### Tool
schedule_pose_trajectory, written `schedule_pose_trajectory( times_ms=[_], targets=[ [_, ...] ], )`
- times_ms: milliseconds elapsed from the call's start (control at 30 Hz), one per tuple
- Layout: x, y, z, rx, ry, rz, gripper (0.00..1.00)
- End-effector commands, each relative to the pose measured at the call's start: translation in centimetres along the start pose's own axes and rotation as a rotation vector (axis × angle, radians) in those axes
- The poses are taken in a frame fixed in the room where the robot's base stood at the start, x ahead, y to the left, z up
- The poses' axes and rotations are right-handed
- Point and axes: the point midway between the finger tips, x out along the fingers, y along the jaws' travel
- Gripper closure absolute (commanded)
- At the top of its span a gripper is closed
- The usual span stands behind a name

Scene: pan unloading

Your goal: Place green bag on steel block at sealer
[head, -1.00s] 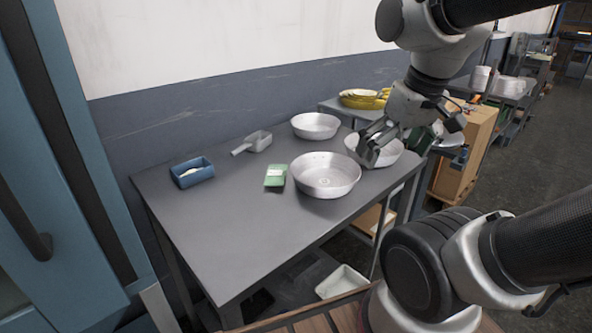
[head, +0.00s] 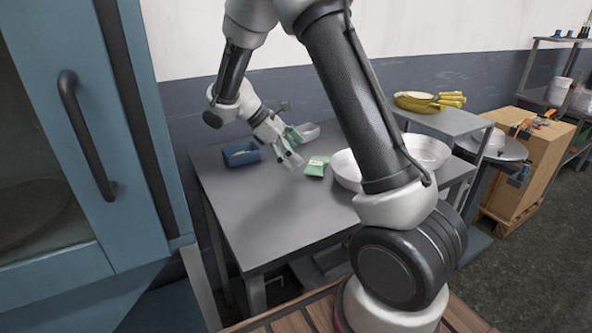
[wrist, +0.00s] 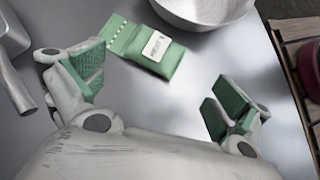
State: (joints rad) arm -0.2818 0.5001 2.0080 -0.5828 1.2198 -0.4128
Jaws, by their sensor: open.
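A green bag (head: 317,166) with a white label lies flat on the grey table (head: 262,215), left of a metal pan. It also shows in the wrist view (wrist: 148,50), at the top, beyond the space between my fingers. My gripper (head: 289,150) is above the table just left of the bag, apart from it. Its green-padded fingers (wrist: 155,90) are spread wide with nothing between them.
A metal scoop (head: 308,131) lies behind my gripper. Metal pans (head: 428,150) stand to the right, partly hidden by my arm. The table's front left is clear. A cardboard box (head: 530,160) stands farther right.

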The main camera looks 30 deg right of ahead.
Motion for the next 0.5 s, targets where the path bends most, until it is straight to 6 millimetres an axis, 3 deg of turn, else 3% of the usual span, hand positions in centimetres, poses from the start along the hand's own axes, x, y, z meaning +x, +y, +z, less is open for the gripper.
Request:
schedule_pose_trajectory(
  times_ms=[100, 233, 500],
  targets=[
    [-1.2, 1.5, 1.0, -0.07, -0.03, 0.041, 0.0],
    [-1.1, 1.5, 1.4, -0.12, -0.05, 0.039, 0.0],
    [1.8, 1.5, 1.6, -0.134, -0.051, 0.036, 0.0]
  ],
)
